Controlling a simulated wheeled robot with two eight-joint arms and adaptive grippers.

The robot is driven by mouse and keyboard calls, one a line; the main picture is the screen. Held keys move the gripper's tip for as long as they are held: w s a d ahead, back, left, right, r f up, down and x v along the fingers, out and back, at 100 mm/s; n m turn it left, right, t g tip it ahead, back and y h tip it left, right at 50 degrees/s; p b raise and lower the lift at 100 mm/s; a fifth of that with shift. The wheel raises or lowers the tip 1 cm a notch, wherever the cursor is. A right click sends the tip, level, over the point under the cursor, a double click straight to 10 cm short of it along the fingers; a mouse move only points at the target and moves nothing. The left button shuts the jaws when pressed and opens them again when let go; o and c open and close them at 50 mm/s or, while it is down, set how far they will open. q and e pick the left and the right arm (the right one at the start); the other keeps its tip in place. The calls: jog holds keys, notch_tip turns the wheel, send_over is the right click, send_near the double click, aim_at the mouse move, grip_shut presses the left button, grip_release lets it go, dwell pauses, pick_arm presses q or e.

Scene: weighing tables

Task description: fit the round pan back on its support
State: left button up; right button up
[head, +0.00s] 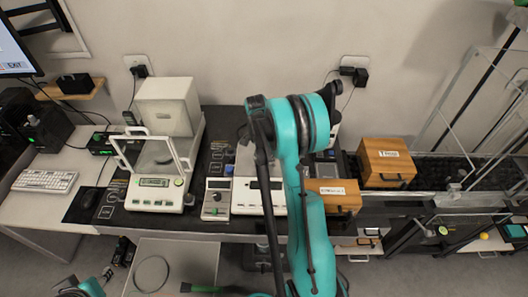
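A thin round grey disc or ring (151,274), which looks like the round pan, lies flat on a light grey surface (205,258) at the lower left. A balance (155,194) with a clear glass draft shield stands on the table above it; I cannot make out a pan support inside. A second, flat white balance (246,196) is partly hidden behind my teal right arm, which rises through the middle of the view. No fingertips of my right gripper show.
A brush-like tool with a green handle (200,288) lies near the pan. A small grey instrument (216,198) stands between the balances. Two wooden boxes (385,162) (341,196) stand right of my arm. A keyboard (45,181) is far left; glass panels (480,110) rise at right.

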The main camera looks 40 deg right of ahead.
jog(key=o, duration=1.8)
jog(key=shift+r, duration=0.1)
notch_tip(320, 180, up, 12)
jog(key=a, duration=0.2)
jog(key=s+a+r+n+t+b, duration=0.1)
jog(key=s+a+r+n, duration=0.15)
jog(key=a, duration=0.25)
jog(key=s+a+r+n+t+b, duration=0.1)
jog(key=s+a+n, duration=0.1)
jog(key=a+n, duration=0.15)
jog(key=s+a+f+n+t+b, duration=0.1)
jog(key=s+a+n, duration=0.3)
jog(key=a, duration=0.1)
jog(key=s+a+f+n+t+y+b, duration=0.1)
jog(key=s+a+n+t, duration=0.1)
jog(key=s+a+n, duration=0.2)
jog(key=s+a+f+n+t+b, duration=0.1)
jog(key=s+a+f+n+t, duration=0.1)
jog(key=s+a+n, duration=0.3)
jog(key=shift+s+a+b, duration=0.2)
jog(key=shift+a, duration=0.4)
jog(key=shift+s+a+b, duration=0.15)
jog(key=shift+s+a, duration=0.05)
jog(key=shift+a, duration=0.4)
